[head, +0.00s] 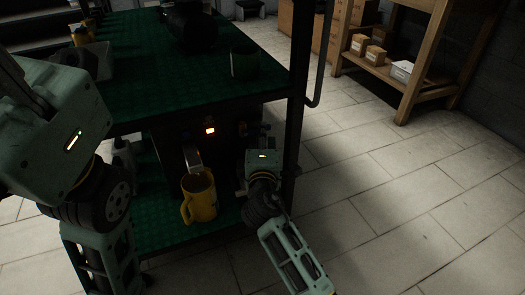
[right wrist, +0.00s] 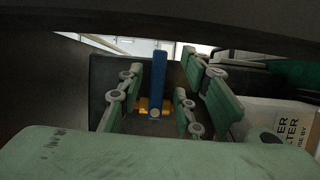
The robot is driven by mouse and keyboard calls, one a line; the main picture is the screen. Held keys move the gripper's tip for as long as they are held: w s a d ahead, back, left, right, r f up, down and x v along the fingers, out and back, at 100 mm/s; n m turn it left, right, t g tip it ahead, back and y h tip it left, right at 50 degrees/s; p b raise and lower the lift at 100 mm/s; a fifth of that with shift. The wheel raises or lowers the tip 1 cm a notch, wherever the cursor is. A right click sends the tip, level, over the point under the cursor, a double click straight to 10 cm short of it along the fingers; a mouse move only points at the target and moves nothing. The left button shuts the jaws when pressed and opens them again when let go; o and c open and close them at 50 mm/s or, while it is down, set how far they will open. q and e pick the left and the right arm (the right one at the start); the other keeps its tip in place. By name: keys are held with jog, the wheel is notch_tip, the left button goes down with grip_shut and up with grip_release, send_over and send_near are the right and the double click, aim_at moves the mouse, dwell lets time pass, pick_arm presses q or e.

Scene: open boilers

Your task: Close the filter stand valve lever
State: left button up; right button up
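The valve lever (right wrist: 159,70) is a blue bar standing upright in the right wrist view, above an orange-yellow valve body (right wrist: 143,106). My right gripper (right wrist: 163,85) is open, with its green fingers apart on either side of the lever. I cannot tell whether either finger touches it. In the head view my right gripper (head: 258,134) is beside the right side of the dark filter stand (head: 165,142), and the lever cannot be made out there.
A yellow mug (head: 199,198) stands on the lower shelf (head: 160,236) beneath a metal spout (head: 193,158). A white filter box (right wrist: 270,125) is right of the fingers. A dark table post (head: 297,110) stands close right; floor beyond is clear.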

jog(key=s, duration=1)
jog(key=shift+a, duration=0.4)
